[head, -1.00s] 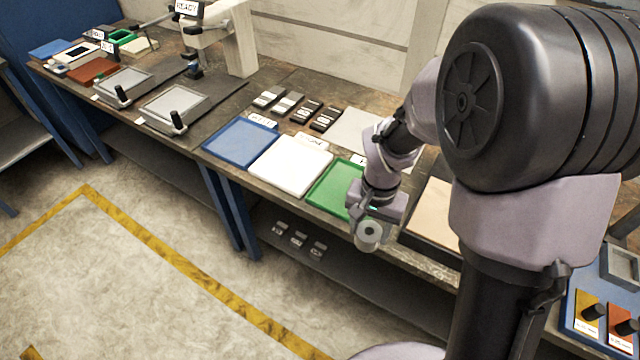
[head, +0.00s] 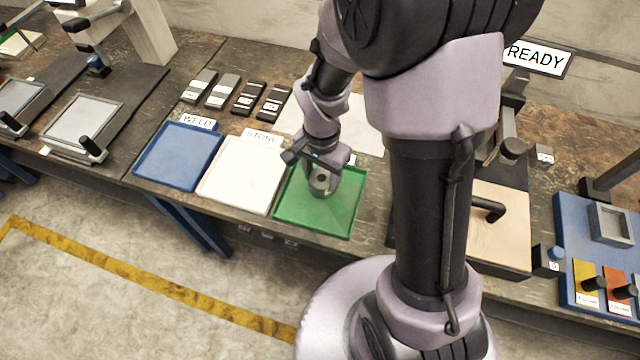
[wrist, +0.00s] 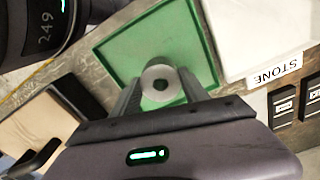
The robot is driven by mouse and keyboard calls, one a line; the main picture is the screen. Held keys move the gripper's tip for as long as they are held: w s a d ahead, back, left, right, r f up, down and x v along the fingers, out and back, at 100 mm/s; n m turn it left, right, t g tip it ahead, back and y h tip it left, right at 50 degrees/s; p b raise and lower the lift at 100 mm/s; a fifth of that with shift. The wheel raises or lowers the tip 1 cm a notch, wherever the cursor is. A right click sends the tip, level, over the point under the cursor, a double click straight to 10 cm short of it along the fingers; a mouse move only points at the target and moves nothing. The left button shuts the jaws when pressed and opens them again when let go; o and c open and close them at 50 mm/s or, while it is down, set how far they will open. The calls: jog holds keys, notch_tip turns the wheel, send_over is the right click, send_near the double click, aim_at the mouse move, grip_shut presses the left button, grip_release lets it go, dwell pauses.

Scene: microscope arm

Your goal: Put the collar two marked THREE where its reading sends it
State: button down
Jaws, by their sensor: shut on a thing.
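In the head view my gripper (head: 322,180) and the collar (head: 321,184) are over the green tray (head: 345,208). The wrist view shows the green tray (wrist: 118,50) behind the collar. I cannot tell whether the collar touches the tray floor. No marking on the collar is readable. The white tray (head: 238,178) has a STONE label (head: 262,136), and the blue tray (head: 178,157) has a WELD label (head: 198,121). The green tray's label is hidden.
Several dark and grey labelled blocks (head: 236,92) stand behind the trays. A READY sign (head: 537,58) is at the back right. A blue board with yellow and orange plates (head: 570,225) lies at the right. The blue and white trays are empty.

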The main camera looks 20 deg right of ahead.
jog(key=shift+f+b, duration=0.65)
jog(key=shift+f, duration=1.15)
jog(key=shift+f, duration=0.1)
jog(key=shift+f, duration=0.1)
jog(key=c, duration=0.6)
grip_release()
notch_tip(320, 180, up, 12)
jog(key=p, duration=0.5)
notch_tip(320, 180, up, 11)
jog(key=n+t, duration=0.2)
jog(key=t, duration=0.1)
send_over(321, 184)
jog(key=s, duration=0.3)
jog(key=s+a+r+n+t, duration=0.1)
jog(key=s+r, duration=0.1)
jog(key=s+a+r+n+t+y, duration=0.1)
jog(key=s+r, duration=0.1)
jog(key=s, duration=0.1)
jog(key=s+a+r+n+y, duration=0.1)
jog(key=s+r, duration=0.2)
jog(key=shift+s+a+r+n+t, duration=0.1)
jog(key=shift+s+n+t, duration=0.1)
jog(key=shift+n+t, duration=0.2)
